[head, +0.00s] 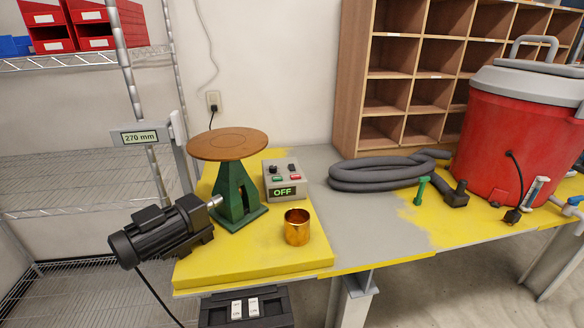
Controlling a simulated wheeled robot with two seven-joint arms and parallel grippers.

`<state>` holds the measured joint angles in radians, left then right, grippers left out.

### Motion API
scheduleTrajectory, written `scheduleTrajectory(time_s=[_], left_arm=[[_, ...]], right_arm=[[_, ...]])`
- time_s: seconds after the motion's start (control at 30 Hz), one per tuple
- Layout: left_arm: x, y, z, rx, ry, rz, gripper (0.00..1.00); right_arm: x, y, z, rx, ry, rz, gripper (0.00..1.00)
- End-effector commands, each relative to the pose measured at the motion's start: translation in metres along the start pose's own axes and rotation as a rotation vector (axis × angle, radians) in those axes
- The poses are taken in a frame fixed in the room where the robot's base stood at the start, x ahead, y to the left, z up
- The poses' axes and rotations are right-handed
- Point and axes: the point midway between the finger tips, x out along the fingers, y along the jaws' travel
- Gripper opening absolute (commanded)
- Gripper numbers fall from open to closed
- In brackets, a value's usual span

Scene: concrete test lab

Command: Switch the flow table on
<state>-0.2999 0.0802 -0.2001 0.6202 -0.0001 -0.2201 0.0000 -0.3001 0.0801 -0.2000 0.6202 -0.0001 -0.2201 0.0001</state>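The flow table has a round brown top (228,145) on a green pedestal (237,197), with a black motor (163,234) joined at its left. A grey control box (285,181) stands just right of the pedestal. Its small display (284,191) reads OFF in green. Above the display are small coloured buttons and dark knobs, too small to read fully. A copper-coloured open cup (297,227) stands upright in front of the box, apart from it. Neither of my grippers is in the head view.
A sign on a post (139,137) reads 270 mm at the left. Grey coiled hose (385,174) and a red cooler (505,145) stand to the right. Bare tabletop (350,229) lies right of the cup. A black case (245,308) is below the table's front edge.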

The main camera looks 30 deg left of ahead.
Motion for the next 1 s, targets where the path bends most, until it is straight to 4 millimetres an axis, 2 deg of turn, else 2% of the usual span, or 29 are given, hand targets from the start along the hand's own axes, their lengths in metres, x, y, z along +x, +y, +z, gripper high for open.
scheduleTrajectory(time_s=[0.3, 0.37, 0.43, 0.47, 1.0], left_arm=[[0.0, 0.0002, 0.0, 0.0, 0.0, 0.0, 0.0], [0.0, 0.0002, 0.0, 0.0, 0.0, 0.0, 0.0], [0.0, 0.0002, 0.0, 0.0, 0.0, 0.0, 0.0], [0.0, 0.0002, 0.0001, 0.0, 0.0, 0.0, 0.0], [0.0, 0.0003, 0.0, 0.0, 0.0, 0.0, 0.0]], right_arm=[[0.0001, -0.0006, -0.0001, 0.0, 0.0, -0.001, 0.5], [0.0001, -0.0006, -0.0001, 0.0, 0.0, -0.001, 0.31], [0.0001, -0.0006, -0.0001, 0.0, 0.0, -0.001, 0.04], [0.0001, -0.0006, -0.0001, 0.0, 0.0, -0.001, 0.0], [0.0001, -0.0007, -0.0002, 0.0, 0.0, -0.001, 0.0]])
